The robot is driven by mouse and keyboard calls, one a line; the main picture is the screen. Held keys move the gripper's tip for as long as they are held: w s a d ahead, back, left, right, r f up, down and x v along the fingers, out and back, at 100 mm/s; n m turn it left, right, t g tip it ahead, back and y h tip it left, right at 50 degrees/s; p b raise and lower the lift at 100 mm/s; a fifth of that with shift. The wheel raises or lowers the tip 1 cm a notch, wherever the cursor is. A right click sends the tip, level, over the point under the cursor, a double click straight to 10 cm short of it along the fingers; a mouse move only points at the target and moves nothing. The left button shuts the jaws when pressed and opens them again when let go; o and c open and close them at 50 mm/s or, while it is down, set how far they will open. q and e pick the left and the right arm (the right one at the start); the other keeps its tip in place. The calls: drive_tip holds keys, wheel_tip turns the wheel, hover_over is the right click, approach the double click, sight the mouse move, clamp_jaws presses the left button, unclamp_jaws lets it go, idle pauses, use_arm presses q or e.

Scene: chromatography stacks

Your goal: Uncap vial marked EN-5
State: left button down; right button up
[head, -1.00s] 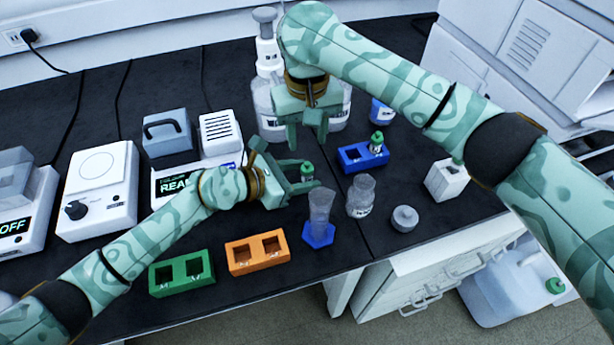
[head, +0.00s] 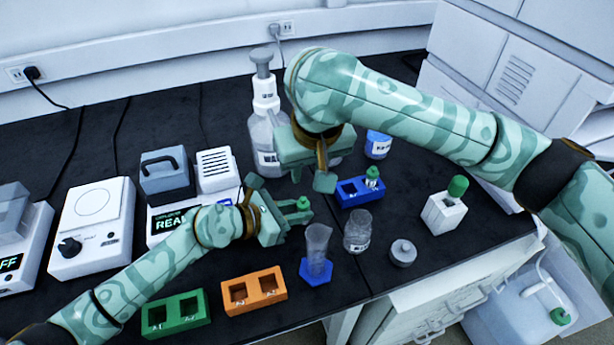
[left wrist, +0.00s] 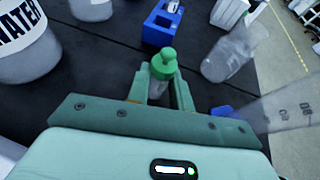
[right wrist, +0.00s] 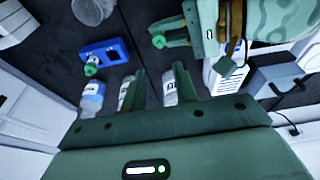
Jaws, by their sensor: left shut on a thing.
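My left gripper (head: 300,211) is shut on a small vial with a green cap (head: 303,202). In the left wrist view the cap (left wrist: 163,62) stands above the fingers, and the glass body is mostly hidden. Any marking on this vial is not readable. My right gripper (head: 312,180) is above and behind the left one, apart from the vial. Its fingers stand apart with nothing held in the right wrist view (right wrist: 160,80). Another green-capped vial (head: 372,174) stands in the right well of the blue rack (head: 352,199).
Empty green (head: 177,325) and orange (head: 255,301) racks lie in front. A cylinder on a blue base (head: 316,270), a glass jar (head: 357,232) and a grey lidded piece (head: 402,254) stand right. A white block with a green top (head: 444,215) is farther right. Large bottles (head: 265,130) stand behind.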

sight(303, 198)
drive_tip(key=x, duration=1.1)
drive_tip(key=shift+w+f, duration=0.15)
drive_tip(key=shift+f, duration=0.15)
clamp_jaws()
drive_tip(key=shift+r, duration=0.15)
drive_tip(key=shift+r, duration=0.95)
